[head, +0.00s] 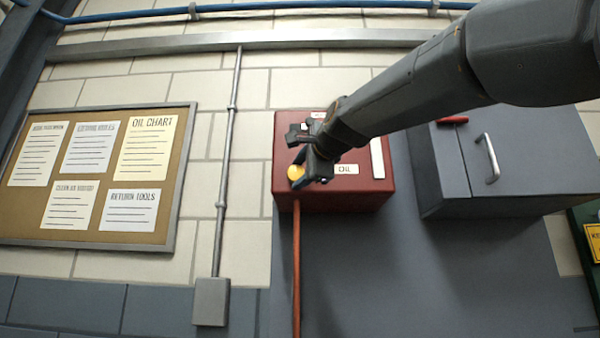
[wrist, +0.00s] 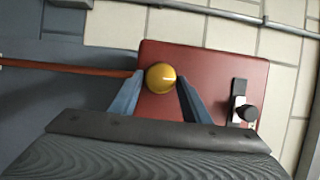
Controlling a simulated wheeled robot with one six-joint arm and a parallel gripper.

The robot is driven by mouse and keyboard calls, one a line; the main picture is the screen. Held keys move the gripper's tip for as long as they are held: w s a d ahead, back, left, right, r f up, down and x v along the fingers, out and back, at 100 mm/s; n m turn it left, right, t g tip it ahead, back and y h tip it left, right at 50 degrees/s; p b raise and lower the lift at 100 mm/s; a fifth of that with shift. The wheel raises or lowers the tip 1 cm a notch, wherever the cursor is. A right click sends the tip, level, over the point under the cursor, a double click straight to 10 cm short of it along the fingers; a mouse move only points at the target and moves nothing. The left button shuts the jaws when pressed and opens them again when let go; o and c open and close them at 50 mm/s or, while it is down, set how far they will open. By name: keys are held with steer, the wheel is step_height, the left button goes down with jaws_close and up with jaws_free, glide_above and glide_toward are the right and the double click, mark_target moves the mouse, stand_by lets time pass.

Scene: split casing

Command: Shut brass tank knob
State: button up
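The brass knob (head: 296,173) is a round yellow ball on the lower left front of the red oil tank (head: 360,190). In the wrist view the knob (wrist: 161,77) sits between the two blue-grey fingertips of my gripper (wrist: 160,80), in front of the red tank face (wrist: 205,70). Narrow strips of red show between the knob and each finger, so the gripper looks open around it and not clamped. In the head view my gripper (head: 304,168) is at the tank front, partly covering it. The knob's stem is hidden.
A reddish pipe (head: 297,260) runs down from the tank. A grey cabinet (head: 490,160) with a handle stands at right. A black fitting (wrist: 247,112) sits on the tank in the wrist view. A notice board (head: 100,175) hangs at left.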

steer(key=shift+o, duration=1.2)
steer(key=b+v, duration=0.1)
steer(key=v, duration=0.6)
steer(key=shift+s+d, duration=0.15)
steer(key=shift+s, duration=0.25)
